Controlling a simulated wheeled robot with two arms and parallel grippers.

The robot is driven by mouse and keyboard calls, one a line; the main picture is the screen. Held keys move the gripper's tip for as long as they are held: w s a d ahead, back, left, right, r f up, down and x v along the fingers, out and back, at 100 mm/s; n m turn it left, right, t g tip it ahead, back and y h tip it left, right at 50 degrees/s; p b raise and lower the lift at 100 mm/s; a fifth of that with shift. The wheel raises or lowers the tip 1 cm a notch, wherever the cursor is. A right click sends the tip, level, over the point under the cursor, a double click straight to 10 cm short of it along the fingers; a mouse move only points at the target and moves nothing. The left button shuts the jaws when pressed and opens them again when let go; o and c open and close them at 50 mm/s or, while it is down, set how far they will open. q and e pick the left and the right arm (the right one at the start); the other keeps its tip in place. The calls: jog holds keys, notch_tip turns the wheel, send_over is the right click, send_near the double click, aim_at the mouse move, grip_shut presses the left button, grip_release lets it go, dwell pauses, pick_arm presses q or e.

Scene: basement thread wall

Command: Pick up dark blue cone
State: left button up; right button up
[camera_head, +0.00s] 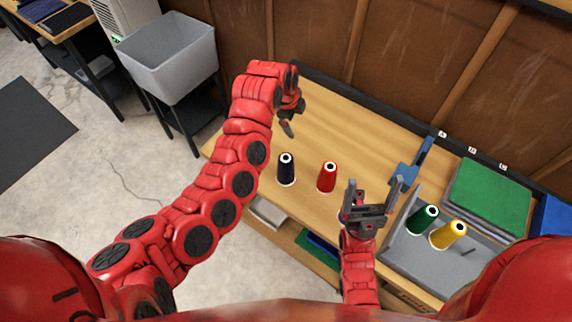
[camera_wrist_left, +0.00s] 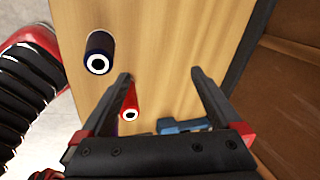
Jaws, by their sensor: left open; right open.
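The dark blue cone (camera_head: 286,170) stands upright on the wooden workbench (camera_head: 310,135), near its left front part. It also shows in the left wrist view (camera_wrist_left: 99,52), to the left of the fingers. My left gripper (camera_head: 289,115) is open and empty, above the bench behind the dark blue cone. In its wrist view the two fingers (camera_wrist_left: 160,82) are spread apart. A red cone (camera_head: 327,177) stands to the right of the dark blue one. My right gripper (camera_head: 373,200) is open, near the bench's front edge, right of the red cone. Something blue is partly hidden behind it.
A grey tray (camera_head: 400,265) at the right holds a green cone (camera_head: 423,220) and a yellow cone (camera_head: 448,234). A blue tool (camera_head: 410,170) and a green-topped box (camera_head: 490,195) are behind it. A dark rail and wooden wall bound the bench's back.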

pick_arm(q)
jog(key=s+a+r+m+g+y, duration=0.2)
jog(key=s+a+r+m+g, duration=0.1)
jog(key=s, duration=0.3)
jog(key=b, duration=0.1)
send_near(285, 157)
jog(key=f, duration=0.4)
jog(key=s+f, duration=0.1)
jog(key=f, duration=0.1)
jog(key=shift+d+f, duration=0.1)
jog(key=shift+f, duration=0.45)
jog(key=shift+s+f+p, duration=0.1)
jog(key=shift+f+p, duration=0.4)
notch_tip(285, 157, down, 3)
jog(key=shift+d+p, duration=0.15)
jog(key=shift+p, duration=0.5)
jog(key=shift+f, duration=0.65)
